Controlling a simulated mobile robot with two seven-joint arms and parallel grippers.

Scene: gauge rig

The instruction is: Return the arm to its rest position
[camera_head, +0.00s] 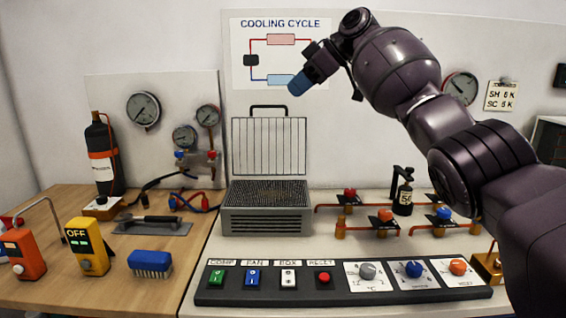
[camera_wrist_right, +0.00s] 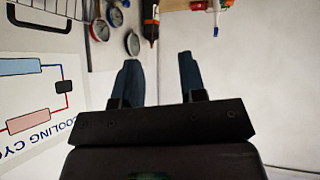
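My right arm comes in from the right edge of the head view and is raised over the bench. My right gripper (camera_head: 300,85) is up in front of the cooling cycle poster (camera_head: 241,70), pointing left and down. In the right wrist view its two blue fingers (camera_wrist_right: 158,80) stand apart with nothing between them. It touches nothing that I can see. My left gripper shows in neither view.
Below stand a wire-topped condenser box (camera_head: 265,222) and a switch panel (camera_head: 330,297). Valves on copper pipes (camera_head: 350,197) sit under my right arm. A brush (camera_head: 150,264), a yellow meter (camera_head: 87,246) and a black bottle (camera_head: 101,150) are at left.

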